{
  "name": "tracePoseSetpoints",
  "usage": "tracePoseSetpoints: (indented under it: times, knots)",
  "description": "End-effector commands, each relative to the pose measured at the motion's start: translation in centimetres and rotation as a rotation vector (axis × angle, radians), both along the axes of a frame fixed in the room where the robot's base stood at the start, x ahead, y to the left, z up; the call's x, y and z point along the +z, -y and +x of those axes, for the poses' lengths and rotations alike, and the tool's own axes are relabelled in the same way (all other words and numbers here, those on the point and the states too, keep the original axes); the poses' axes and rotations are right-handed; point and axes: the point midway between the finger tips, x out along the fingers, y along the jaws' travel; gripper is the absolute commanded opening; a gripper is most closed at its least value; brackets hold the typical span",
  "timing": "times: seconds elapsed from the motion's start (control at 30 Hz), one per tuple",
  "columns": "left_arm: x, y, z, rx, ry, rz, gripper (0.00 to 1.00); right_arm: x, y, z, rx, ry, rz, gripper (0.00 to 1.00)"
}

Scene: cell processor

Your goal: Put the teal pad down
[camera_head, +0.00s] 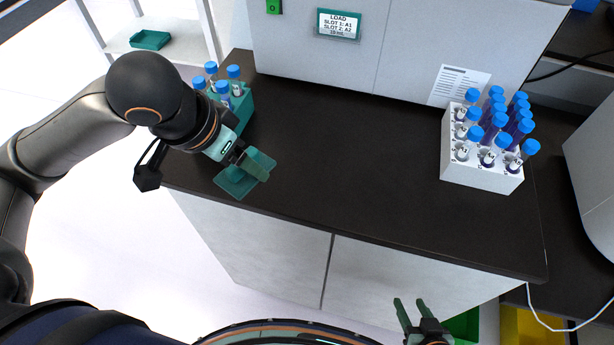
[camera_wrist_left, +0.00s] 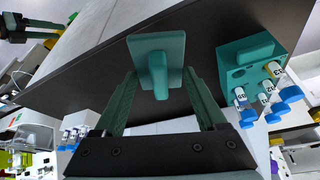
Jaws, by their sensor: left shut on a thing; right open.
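The teal pad (camera_head: 233,182), a flat square plate with a raised grip, shows over the front left part of the dark counter (camera_head: 340,150). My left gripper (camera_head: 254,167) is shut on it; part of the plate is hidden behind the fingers. In the left wrist view the pad (camera_wrist_left: 144,44) is face-on, its grip between the fingers (camera_wrist_left: 160,78). Whether it touches the counter I cannot tell. My right gripper (camera_head: 408,314) is open and empty in front of the counter, low in the head view.
A teal rack (camera_head: 243,108) with several blue-capped tubes stands close behind the pad. A white rack (camera_head: 477,177) with many such tubes is at the counter's right. A grey machine with a load screen (camera_head: 338,24) lines the back. The counter's middle is clear.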

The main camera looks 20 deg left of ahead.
Motion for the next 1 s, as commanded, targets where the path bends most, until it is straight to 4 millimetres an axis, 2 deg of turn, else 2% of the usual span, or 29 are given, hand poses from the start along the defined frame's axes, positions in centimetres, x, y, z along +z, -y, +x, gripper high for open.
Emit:
tracePoseSetpoints:
  times: [0.03,0.3,0.43,0.53,0.67,0.93,1.0]
  knots:
    - [0.6,0.2,-0.6,-0.103,0.010,0.000,0.29,-0.9,0.0,0.0,0.000,0.000,0.000,0.50]
    - [4.4,1.3,-4.8,-0.623,0.009,0.000,0.29,-2.5,0.0,0.0,0.000,0.000,0.000,0.50]
    - [5.4,1.5,-6.3,-0.764,0.005,-0.001,0.29,-2.8,0.0,0.0,0.000,0.000,0.000,0.50]
    - [5.5,1.7,-6.5,-0.813,0.003,-0.003,0.29,-2.9,0.0,0.0,0.001,0.000,0.001,0.50]
    - [4.6,2.5,-4.8,-0.827,-0.002,-0.006,0.29,-3.2,0.0,0.0,0.001,0.000,0.001,0.50]
    - [1.7,4.8,1.6,-0.822,-0.004,-0.007,0.29,-3.8,0.0,0.0,0.001,0.000,0.001,0.50]
    - [0.0,5.1,2.7,-0.820,-0.006,-0.005,0.29,-4.2,-0.1,0.0,0.001,-0.001,0.000,0.50]
